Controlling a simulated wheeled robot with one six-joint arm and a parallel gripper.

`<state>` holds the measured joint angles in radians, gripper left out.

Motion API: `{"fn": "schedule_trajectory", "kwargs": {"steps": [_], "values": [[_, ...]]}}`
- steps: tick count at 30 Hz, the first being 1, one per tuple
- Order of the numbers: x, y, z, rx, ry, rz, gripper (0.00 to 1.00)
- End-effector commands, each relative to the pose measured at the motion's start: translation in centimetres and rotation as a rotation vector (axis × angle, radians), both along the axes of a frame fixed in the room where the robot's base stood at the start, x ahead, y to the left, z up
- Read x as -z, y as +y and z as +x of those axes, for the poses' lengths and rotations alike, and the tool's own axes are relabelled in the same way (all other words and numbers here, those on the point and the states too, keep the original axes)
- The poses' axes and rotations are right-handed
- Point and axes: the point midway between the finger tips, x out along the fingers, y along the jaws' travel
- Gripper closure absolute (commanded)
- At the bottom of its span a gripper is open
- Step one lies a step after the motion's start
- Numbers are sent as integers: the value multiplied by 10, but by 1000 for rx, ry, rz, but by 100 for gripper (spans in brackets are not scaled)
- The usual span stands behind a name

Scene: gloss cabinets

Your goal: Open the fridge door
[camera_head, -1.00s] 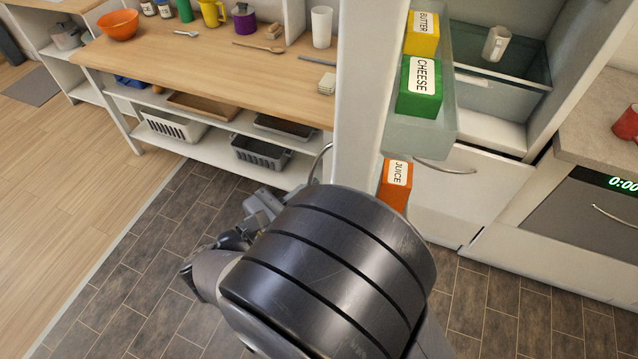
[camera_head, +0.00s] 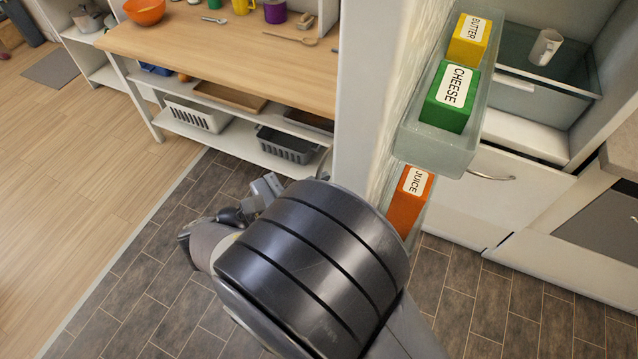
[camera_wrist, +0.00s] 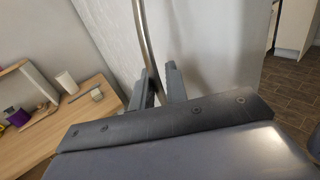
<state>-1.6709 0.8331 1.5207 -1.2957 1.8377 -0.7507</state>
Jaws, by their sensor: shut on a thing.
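The fridge door (camera_head: 365,100) stands open, seen nearly edge-on in the head view, with its inner shelf to the right. It also fills much of the wrist view (camera_wrist: 215,50). The curved metal door handle (camera_wrist: 142,35) runs down between the fingers of my gripper (camera_wrist: 160,88), which is shut on it. In the head view my gripper (camera_head: 264,191) is partly hidden behind my dark wrist, and little of the handle shows. The fridge interior (camera_head: 525,130) is exposed, with a white mug (camera_head: 545,46) on a glass shelf.
The door rack (camera_head: 438,145) holds a butter box (camera_head: 470,40) and a cheese box (camera_head: 450,98); a juice box (camera_head: 408,205) sits lower. A wooden worktop (camera_head: 225,55) with baskets below stands left of the door. Tiled floor (camera_head: 150,260) is clear at left.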

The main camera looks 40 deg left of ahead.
Motion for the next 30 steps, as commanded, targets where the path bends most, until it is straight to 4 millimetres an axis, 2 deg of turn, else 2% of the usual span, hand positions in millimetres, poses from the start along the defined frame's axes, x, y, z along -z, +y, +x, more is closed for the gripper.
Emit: {"fn": "schedule_trajectory", "kwargs": {"steps": [4,5,11,18,22,30], "values": [[-1,0,1,0,-2,2,100],[-1,0,1,0,-2,2,85],[-1,0,1,0,0,1,69],[0,0,0,0,0,1,68],[1,3,-9,-3,0,1,68],[3,18,-60,-4,0,2,68]]}}
